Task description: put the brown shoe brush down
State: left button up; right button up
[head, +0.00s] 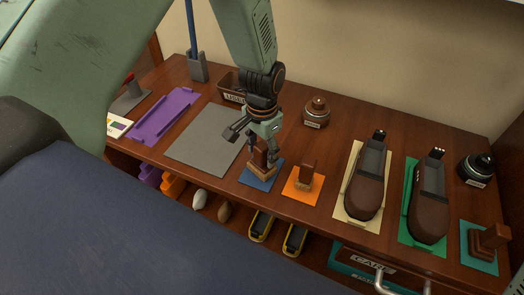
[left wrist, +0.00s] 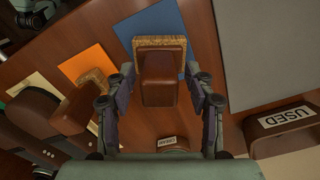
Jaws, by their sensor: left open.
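The brown shoe brush (head: 262,158) stands on the blue square (head: 250,181), bristle block down and handle up. The left wrist view shows the brush (left wrist: 160,80) near the edge of the blue square (left wrist: 152,22). My left gripper (head: 258,146) is at the brush from above. In the left wrist view, the gripper's fingers (left wrist: 158,72) are spread on both sides of the brush, with small gaps visible. Part of the brush is hidden by the gripper in the head view.
A similar brush (head: 306,176) stands close by on an orange square (head: 301,193). Shoes lie on cream (head: 347,206) and green (head: 406,232) mats at right. A grey mat (head: 200,142) is bare at left. A "USED" bin (head: 232,84) and a jar (head: 317,110) stand behind.

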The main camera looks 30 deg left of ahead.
pick_arm(q)
notch_tip(320, 180, up, 12)
jog(key=p, duration=0.4)
jog(key=s+f+n, duration=0.2)
jog(key=s+f, duration=1.1)
jog(key=f, duration=0.1)
jog(key=s+f+n, duration=0.2)
jog(key=s+f, duration=0.2)
jog(key=s, duration=1.1)
jog(key=shift+s, duration=0.15)
